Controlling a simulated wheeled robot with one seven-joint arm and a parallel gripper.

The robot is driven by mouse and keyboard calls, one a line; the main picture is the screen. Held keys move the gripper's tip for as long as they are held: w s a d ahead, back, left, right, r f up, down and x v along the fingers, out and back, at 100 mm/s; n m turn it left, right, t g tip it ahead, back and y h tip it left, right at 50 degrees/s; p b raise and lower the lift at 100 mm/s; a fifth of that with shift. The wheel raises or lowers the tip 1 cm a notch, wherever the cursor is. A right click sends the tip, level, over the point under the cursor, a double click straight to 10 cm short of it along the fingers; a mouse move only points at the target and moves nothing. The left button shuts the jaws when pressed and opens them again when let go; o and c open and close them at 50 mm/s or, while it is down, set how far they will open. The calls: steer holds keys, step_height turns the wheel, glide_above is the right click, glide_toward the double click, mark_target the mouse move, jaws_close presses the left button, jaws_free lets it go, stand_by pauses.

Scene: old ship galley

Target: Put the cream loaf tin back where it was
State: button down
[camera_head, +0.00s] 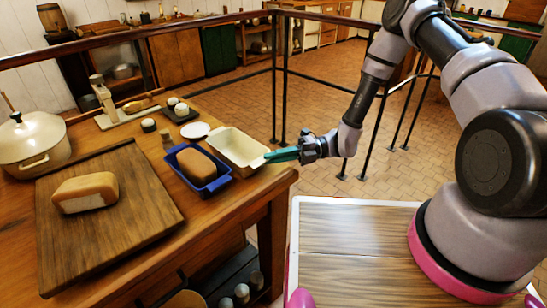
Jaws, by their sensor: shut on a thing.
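The cream loaf tin (236,149) is at the right edge of the wooden table, upright and empty inside. It sits just right of a blue loaf tin (213,188) that holds a brown loaf (197,167). My gripper (270,156) reaches in from the right with teal fingers, shut on the cream tin's right-hand rim. Whether the tin rests on the table or hangs slightly above it is hard to tell.
A cutting board (150,217) with a cut loaf (85,192) and a cream pot (33,143) are on the left. A white saucer (195,131), a dark tray (182,117) with eggs and a scale (104,100) stand behind. Railings run behind the table.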

steer(key=shift+f, duration=0.1)
steer(key=c, duration=1)
jaws_free()
steer(key=v, duration=1.2)
